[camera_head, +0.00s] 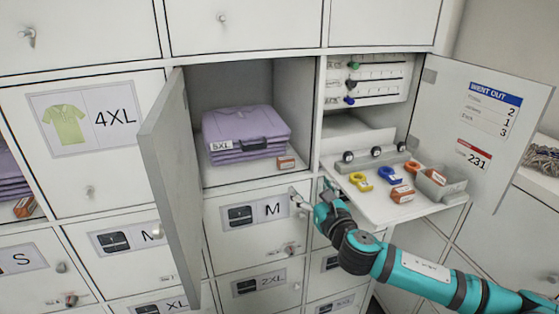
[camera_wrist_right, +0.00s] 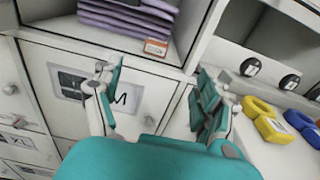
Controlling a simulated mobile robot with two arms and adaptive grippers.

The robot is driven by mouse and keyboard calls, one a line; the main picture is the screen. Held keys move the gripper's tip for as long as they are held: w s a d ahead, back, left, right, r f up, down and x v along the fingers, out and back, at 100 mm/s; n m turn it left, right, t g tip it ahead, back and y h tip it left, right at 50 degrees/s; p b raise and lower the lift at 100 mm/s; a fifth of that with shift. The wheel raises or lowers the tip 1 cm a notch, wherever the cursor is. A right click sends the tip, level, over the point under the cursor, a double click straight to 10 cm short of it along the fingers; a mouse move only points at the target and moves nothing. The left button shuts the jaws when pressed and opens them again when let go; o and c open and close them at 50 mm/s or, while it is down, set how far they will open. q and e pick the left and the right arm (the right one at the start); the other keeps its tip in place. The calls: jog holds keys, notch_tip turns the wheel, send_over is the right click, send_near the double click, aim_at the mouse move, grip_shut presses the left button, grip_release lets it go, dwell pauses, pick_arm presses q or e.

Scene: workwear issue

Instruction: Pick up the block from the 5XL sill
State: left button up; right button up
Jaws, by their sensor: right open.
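The block (camera_head: 286,162) is small and orange with a pale label. It lies at the front right of the open 5XL compartment (camera_head: 225,180), beside a folded purple stack (camera_head: 245,130) with a 5XL tag. The block also shows in the right wrist view (camera_wrist_right: 156,47), near the sill's front edge. My right gripper (camera_head: 312,195) is open and empty, below and slightly right of the block, in front of the locker fronts. In the right wrist view its two fingers (camera_wrist_right: 152,78) stand apart below the block, not touching it. My left gripper is not in view.
An open door (camera_head: 175,180) stands left of the compartment. At right, a pull-out board (camera_head: 375,205) holds yellow (camera_head: 361,181) and blue (camera_head: 389,175) tags, several orange blocks and a grey tray (camera_head: 445,190). Another open door (camera_head: 470,130) carries notices.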

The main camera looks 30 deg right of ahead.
jog(key=p, duration=0.2)
send_near(287, 161)
jog(key=x, duration=0.4)
jog(key=shift+s+d+f, duration=0.15)
jog(key=shift+d, duration=0.2)
jog(key=shift+w+p, duration=0.3)
jog(key=shift+w, duration=0.1)
jog(key=p+x, duration=0.1)
jog(key=x, duration=0.3)
jog(key=shift+w+a+p, duration=0.1)
jog(key=shift+a+p, duration=0.1)
jog(key=shift+p, duration=0.15)
jog(key=shift+w+d, duration=0.1)
jog(key=shift+w, duration=0.4)
jog(key=shift+s, duration=0.1)
jog(key=shift+c, duration=0.5)
jog(key=c, duration=0.9)
